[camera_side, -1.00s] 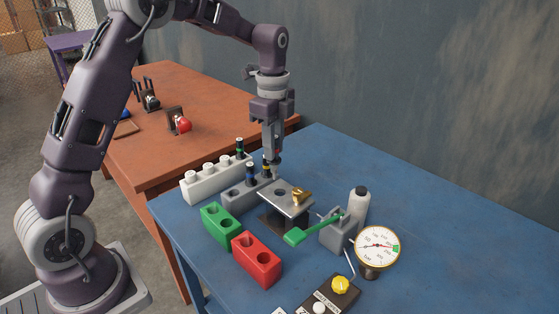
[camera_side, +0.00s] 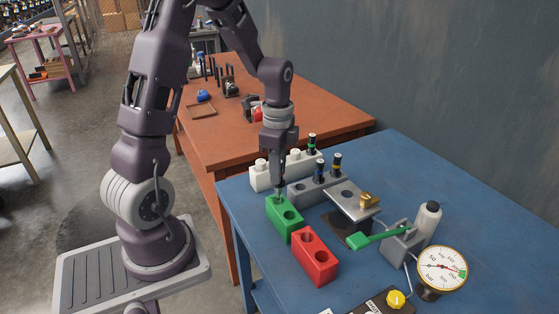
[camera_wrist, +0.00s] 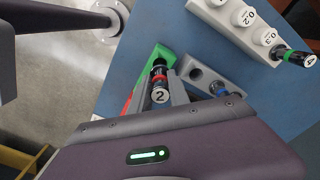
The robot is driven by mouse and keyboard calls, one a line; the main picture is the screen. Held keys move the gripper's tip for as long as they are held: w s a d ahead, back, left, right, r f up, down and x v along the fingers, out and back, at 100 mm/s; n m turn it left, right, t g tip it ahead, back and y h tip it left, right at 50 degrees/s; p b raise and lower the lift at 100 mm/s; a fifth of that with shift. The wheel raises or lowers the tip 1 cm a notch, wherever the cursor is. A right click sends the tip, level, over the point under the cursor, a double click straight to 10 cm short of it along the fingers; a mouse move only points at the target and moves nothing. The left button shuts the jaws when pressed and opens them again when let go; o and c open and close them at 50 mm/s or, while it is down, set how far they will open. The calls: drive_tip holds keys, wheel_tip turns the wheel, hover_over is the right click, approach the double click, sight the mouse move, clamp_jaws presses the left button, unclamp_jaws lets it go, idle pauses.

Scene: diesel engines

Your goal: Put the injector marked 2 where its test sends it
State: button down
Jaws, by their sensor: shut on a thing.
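My gripper (camera_side: 281,182) is shut on the injector marked 2 (camera_wrist: 159,84), which has a black body and a red band. It holds the injector upright at the far-left hole of the green two-hole block (camera_side: 284,217). The injector's lower end is at the block's top; how deep it sits in the hole is hidden. The green block's other hole is empty. The green block also shows in the wrist view (camera_wrist: 163,53). The red two-hole block (camera_side: 315,258) stands in front with its holes empty.
A grey rack (camera_side: 300,191) holds a blue-banded (camera_side: 319,172) and a yellow-banded injector (camera_side: 336,163). A white block (camera_side: 264,180) with numbered caps has a green-banded injector (camera_side: 312,143). A test stand (camera_side: 350,203), green lever (camera_side: 380,238) and gauge (camera_side: 441,272) stand right.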

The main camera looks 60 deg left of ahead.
sight(278, 187)
drive_tip(key=shift+f, duration=2.65)
drive_tip(key=shift+f, duration=0.1)
drive_tip(key=c, duration=0.8)
unclamp_jaws()
drive_tip(key=shift+c, duration=0.2)
drive_tip(key=shift+r, duration=4.05)
